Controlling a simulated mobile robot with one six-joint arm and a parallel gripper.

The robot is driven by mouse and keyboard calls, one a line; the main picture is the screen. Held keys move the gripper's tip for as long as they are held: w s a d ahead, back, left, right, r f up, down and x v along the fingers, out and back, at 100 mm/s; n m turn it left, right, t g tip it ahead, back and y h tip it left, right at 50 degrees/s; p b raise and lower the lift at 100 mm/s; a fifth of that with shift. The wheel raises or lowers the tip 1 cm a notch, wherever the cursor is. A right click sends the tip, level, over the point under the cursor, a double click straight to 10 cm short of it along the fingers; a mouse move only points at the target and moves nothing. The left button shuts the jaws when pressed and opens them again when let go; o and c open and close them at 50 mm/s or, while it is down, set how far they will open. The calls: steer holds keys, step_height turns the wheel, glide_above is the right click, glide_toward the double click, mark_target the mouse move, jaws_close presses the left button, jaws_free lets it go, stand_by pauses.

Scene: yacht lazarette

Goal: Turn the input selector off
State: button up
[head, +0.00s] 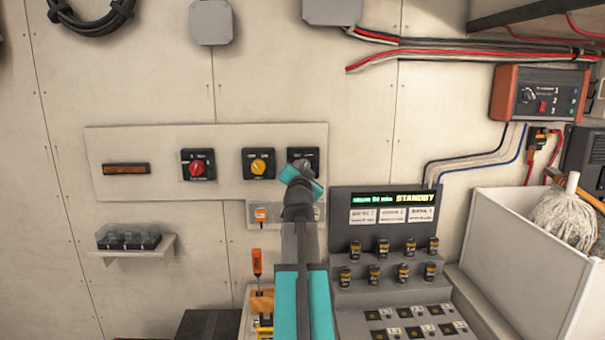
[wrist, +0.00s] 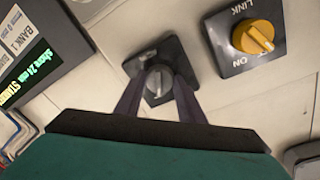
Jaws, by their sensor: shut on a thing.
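A grey rotary knob (wrist: 158,88) on a black square plate sits at the right end of the pale wall panel; any label on it is hidden or unreadable. It appears to be the input selector. My gripper (wrist: 157,78) is shut on this knob, one dark finger on each side. In the head view the plate (head: 313,154) shows only partly behind my gripper (head: 300,166). A yellow knob (head: 258,167) is just left of it; the wrist view shows it (wrist: 253,37) with LINK and ON lettering. A red knob (head: 198,168) is farther left.
A console (head: 345,217) with a display reading STANDBY and rows of small knobs stands right of my arm. A white bin (head: 522,240) with a mop is at far right. A screwdriver (head: 257,262) stands below the panel. A small shelf (head: 130,250) is at left.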

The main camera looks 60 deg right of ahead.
steer(key=shift+s+d+f+n+t+b, duration=0.1)
steer(key=shift+n+t+b, duration=0.25)
steer(key=shift+n+b, duration=1.7)
steer(key=shift+s+d+n+t+b, duration=0.1)
steer(key=shift+n+t+b, duration=0.3)
steer(key=shift+n, duration=3.55)
steer(key=o, duration=1)
steer(key=shift+o, duration=0.2)
steer(key=shift+a, duration=0.1)
